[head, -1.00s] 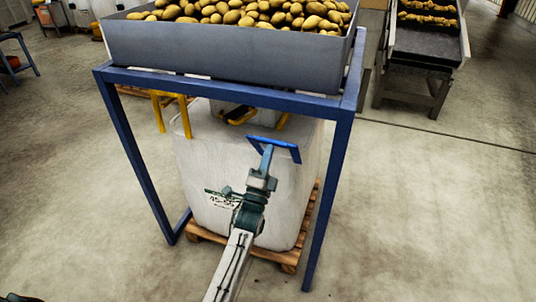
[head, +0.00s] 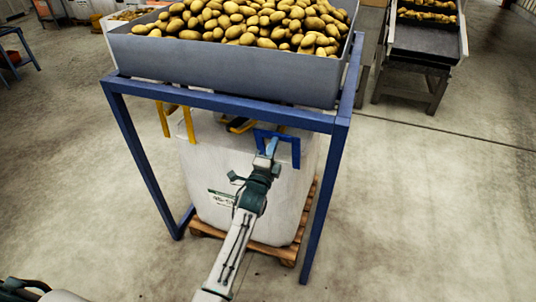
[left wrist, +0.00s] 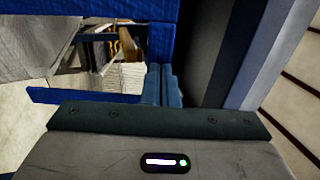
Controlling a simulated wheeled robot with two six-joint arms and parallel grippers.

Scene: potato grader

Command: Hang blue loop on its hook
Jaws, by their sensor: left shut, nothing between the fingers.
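The blue loop (head: 296,152) shows as an upside-down U at the top right of the white big bag (head: 222,165), just under the frame's front beam. My left gripper (head: 271,146) is at the loop, inside its outline in the head view. Its blue fingers (left wrist: 160,84) are shut with nothing between them. In the left wrist view blue strap-like parts lie left of the fingers and above them; I cannot tell whether they touch. The hook for the blue loop cannot be made out. My right gripper is not in view.
A blue steel frame (head: 325,195) stands around the bag and carries a grey hopper (head: 225,68) full of potatoes. Yellow loops (head: 188,125) rise at the bag's left. The bag stands on a wooden pallet (head: 272,250).

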